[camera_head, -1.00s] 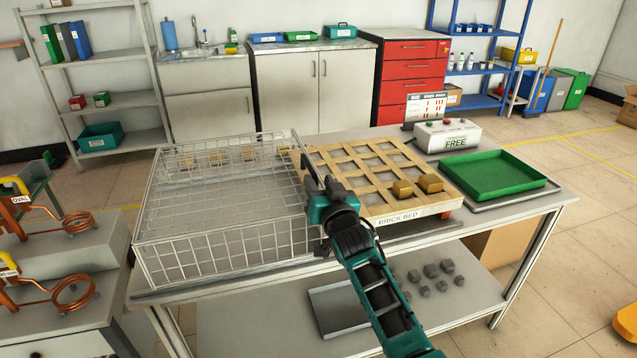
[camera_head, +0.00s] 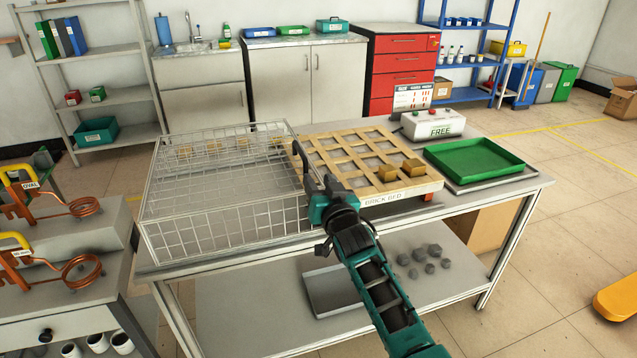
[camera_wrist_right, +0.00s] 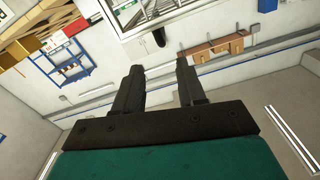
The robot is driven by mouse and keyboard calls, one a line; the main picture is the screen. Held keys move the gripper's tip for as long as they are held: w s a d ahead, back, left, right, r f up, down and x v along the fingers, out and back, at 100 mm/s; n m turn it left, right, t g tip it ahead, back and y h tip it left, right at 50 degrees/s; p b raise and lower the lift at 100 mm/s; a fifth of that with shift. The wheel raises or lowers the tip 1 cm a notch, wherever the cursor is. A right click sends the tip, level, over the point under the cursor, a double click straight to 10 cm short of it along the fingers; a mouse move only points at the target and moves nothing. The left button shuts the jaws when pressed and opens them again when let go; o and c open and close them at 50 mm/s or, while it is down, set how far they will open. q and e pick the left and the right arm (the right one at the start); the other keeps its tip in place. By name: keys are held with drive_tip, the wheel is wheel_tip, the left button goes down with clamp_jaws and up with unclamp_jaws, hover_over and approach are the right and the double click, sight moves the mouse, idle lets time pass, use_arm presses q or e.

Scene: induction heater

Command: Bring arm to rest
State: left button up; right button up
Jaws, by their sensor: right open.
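My right gripper (camera_head: 318,172) is over the near middle of the work table, at the right end of the wire basket in the picture. Its teal arm comes in from the bottom. In the right wrist view its two dark fingers (camera_wrist_right: 158,85) stand apart with nothing between them. The wire basket (camera_head: 225,225) stands on the left of the table and holds several small brass-coloured blocks along its far side. The wooden brick bed (camera_head: 370,160) lies right of it, with two brass blocks (camera_head: 400,168) on its right part. My left gripper is not in view.
A green tray (camera_head: 475,165) and a control box marked FREE (camera_head: 432,124) are on the table's right. Induction coil stands (camera_head: 75,265) are at the far left. Grey lumps (camera_head: 425,257) lie on the lower shelf. Floor to the right is mostly clear.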

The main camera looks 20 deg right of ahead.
drive_tip(key=s+f+n+g, duration=0.1)
drive_tip(key=s+f+g, duration=0.1)
drive_tip(key=s+f, duration=0.4)
drive_tip(key=s+f+n+g+y, duration=0.1)
drive_tip(key=s+f, duration=0.6)
drive_tip(key=s, duration=1)
drive_tip(key=s+f+n+g, duration=0.2)
drive_tip(key=s+f+g, duration=0.2)
drive_tip(key=s, duration=0.8)
wheel_tip(320, 180, down, 3)
drive_tip(key=shift+r, duration=0.15)
